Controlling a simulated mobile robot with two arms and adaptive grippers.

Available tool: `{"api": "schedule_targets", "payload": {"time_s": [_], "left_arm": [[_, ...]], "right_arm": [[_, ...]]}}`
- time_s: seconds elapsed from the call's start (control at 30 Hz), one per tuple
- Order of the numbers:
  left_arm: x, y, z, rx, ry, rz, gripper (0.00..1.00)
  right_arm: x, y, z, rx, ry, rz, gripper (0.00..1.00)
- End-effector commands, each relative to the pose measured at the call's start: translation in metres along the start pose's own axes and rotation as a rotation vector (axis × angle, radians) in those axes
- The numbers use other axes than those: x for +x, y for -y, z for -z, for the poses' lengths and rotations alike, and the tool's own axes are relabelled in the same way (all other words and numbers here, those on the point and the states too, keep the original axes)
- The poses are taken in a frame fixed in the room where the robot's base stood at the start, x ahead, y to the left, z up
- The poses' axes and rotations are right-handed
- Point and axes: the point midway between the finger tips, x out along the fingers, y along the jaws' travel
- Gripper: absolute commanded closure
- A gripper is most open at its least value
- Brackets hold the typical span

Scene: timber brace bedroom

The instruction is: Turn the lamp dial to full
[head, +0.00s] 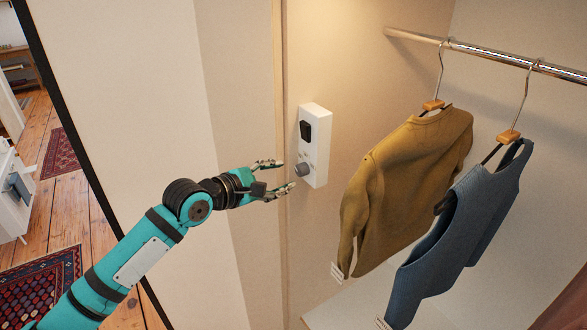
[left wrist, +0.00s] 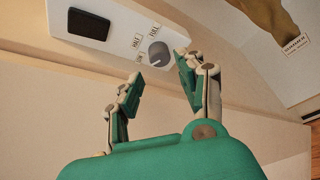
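The lamp dial (head: 302,170) is a small grey knob low on a white wall panel (head: 319,135). In the left wrist view the dial (left wrist: 159,54) has a light pointer line and labels around it, among them "HALF" and "FULL"; a third label is partly hidden. My left gripper (head: 281,175) is open just in front of the dial. In the left wrist view my left gripper (left wrist: 160,75) has its fingers spread, with the dial beyond and between the tips; I cannot tell whether they touch it. My right gripper is not in view.
A black switch (head: 306,130) sits above the dial on the panel. A mustard sweater (head: 405,185) and a blue vest (head: 465,220) hang from a metal rail (head: 490,54) to the right. A pale wall edge (head: 281,100) stands left of the panel.

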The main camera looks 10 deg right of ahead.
Motion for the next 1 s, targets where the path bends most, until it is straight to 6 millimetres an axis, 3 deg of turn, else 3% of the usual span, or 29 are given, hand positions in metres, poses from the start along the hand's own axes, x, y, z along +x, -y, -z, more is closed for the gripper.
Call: {"api": "schedule_targets", "payload": {"time_s": [0.1, 0.3, 0.7, 1.0], "left_arm": [[0.024, -0.001, -0.002, -0.001, 0.001, 0.001, 0.61], [0.048, -0.001, -0.001, -0.002, 0.001, 0.0, 0.61], [0.055, 0.0, 0.0, 0.0, 0.0, -0.001, 0.61], [0.055, 0.0, 0.0, 0.0, 0.0, -0.001, 0.99]], "right_arm": [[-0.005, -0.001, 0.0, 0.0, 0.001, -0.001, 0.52], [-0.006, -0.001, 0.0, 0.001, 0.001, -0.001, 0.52], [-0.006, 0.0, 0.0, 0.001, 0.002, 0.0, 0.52], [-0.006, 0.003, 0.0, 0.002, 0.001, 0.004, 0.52]]}}
